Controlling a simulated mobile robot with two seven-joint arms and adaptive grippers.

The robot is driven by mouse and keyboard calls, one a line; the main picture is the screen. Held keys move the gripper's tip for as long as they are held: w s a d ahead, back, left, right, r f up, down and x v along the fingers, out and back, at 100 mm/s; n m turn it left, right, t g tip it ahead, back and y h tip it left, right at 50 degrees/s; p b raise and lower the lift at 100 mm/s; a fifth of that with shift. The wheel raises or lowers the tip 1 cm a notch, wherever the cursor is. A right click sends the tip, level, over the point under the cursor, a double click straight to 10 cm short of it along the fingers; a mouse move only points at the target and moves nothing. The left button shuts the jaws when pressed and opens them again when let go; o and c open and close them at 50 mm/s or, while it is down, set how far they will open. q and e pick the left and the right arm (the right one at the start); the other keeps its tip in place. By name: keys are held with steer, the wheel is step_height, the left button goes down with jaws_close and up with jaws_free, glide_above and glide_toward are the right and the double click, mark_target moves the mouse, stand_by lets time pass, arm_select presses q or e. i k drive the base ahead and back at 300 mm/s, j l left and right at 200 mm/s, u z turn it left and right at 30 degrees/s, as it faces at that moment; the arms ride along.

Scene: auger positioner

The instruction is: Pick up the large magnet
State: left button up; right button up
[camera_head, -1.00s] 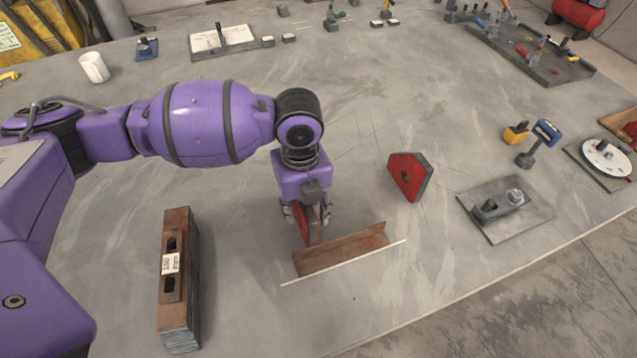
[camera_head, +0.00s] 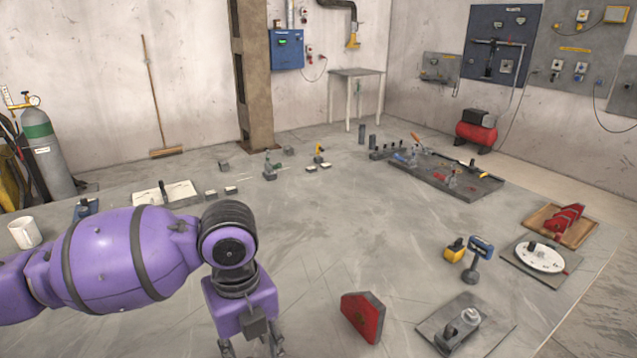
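A large red magnet with dark edges (camera_head: 362,318) stands on the grey table, right of my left gripper and apart from it. My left gripper (camera_head: 250,347) points down at the bottom edge of the head view. Its two finger bases show apart, but the fingertips and anything between them are cut off by the picture edge. Further red magnet-like blocks (camera_head: 567,218) sit on a wooden board at the right. My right gripper is not in view.
A grey plate with a clamp (camera_head: 463,325) lies right of the magnet. A yellow block (camera_head: 454,251), a blue-topped tool (camera_head: 478,257) and a white disc (camera_head: 540,257) are behind it. A white mug (camera_head: 24,232) stands at left. The middle of the table (camera_head: 330,225) is clear.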

mark_target(364, 311)
steer(key=k, duration=0.95)
